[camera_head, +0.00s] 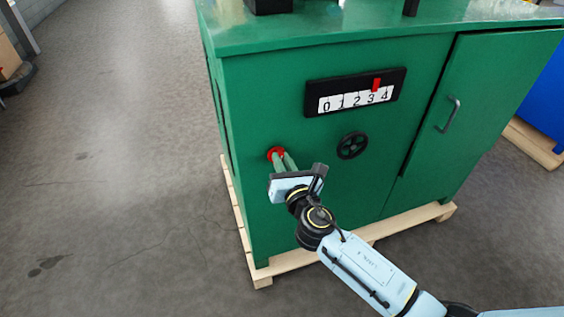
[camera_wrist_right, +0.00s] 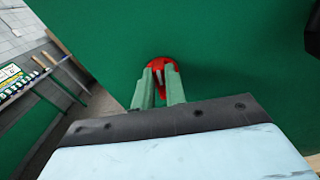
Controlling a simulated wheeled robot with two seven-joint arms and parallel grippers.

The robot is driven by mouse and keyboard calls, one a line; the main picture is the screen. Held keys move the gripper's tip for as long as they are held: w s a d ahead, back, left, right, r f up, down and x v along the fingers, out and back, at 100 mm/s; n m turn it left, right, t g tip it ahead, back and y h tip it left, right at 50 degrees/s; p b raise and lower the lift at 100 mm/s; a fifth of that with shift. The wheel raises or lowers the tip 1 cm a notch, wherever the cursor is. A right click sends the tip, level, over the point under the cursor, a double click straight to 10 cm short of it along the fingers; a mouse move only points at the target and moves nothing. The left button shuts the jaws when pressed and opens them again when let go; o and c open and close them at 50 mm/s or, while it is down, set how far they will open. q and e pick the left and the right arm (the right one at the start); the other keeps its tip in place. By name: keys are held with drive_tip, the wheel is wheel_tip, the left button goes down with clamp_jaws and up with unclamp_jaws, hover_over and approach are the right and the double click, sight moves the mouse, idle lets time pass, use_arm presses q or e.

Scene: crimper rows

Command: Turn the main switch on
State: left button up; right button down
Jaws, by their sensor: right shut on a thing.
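My left gripper is in neither view.
A black panel with a 0 to 4 scale (camera_head: 355,95) has a red marker between 3 and 4. A black handwheel (camera_head: 352,145) sits below it, right of my gripper. A door handle (camera_head: 449,114) is further right. The cabinet stands on a wooden pallet (camera_head: 262,270).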

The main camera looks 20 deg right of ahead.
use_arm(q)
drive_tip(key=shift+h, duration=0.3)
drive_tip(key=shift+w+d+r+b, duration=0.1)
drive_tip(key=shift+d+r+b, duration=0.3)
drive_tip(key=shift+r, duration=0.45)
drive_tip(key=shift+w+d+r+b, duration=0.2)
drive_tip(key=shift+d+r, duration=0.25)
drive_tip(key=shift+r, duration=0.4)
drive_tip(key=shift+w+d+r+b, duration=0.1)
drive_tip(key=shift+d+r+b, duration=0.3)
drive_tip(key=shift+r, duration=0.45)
use_arm(e)
drive_tip(key=shift+d+f+m, duration=0.15)
drive_tip(key=shift+f+m, duration=0.05)
drive_tip(key=shift+m, duration=2.35)
drive_tip(key=shift+d+f+m, duration=0.2)
drive_tip(key=shift+m, duration=2.4)
drive_tip(key=shift+d+f+m, duration=0.15)
drive_tip(key=shift+f+m, duration=0.05)
drive_tip(key=shift+m, duration=2.35)
drive_tip(key=c, duration=1.4)
unclamp_jaws()
drive_tip(key=shift+c, duration=0.2)
